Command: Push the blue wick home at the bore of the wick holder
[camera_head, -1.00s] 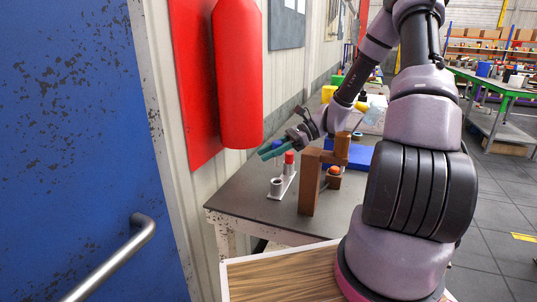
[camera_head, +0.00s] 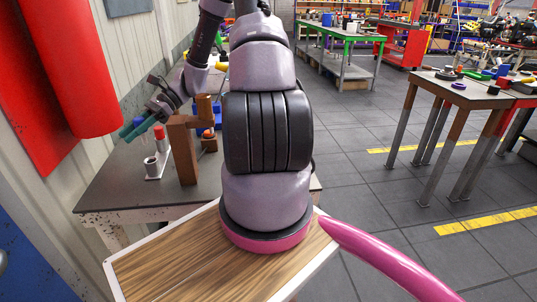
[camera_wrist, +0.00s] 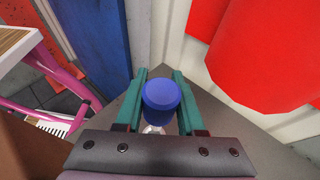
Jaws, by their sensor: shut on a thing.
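The blue wick (camera_wrist: 161,95) is between the teal fingers of my gripper (camera_wrist: 160,88) in the wrist view, seen from above. My gripper (camera_head: 136,128) is shut on it; in the head view the wick is not clearly made out. The wick holder (camera_head: 154,177) is a white plate on the table below the gripper. It carries a grey cylindrical bore (camera_head: 150,166) and a red upright piece (camera_head: 159,133). I cannot tell whether the wick touches the bore. A small pale part shows just below the wick in the wrist view.
A brown block stand (camera_head: 184,152) rises right beside the holder, with an orange ball (camera_head: 209,133) near it. A red cylinder (camera_head: 85,75) hangs on the wall at left, close to the gripper. The dark table (camera_head: 115,185) is bare in front.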

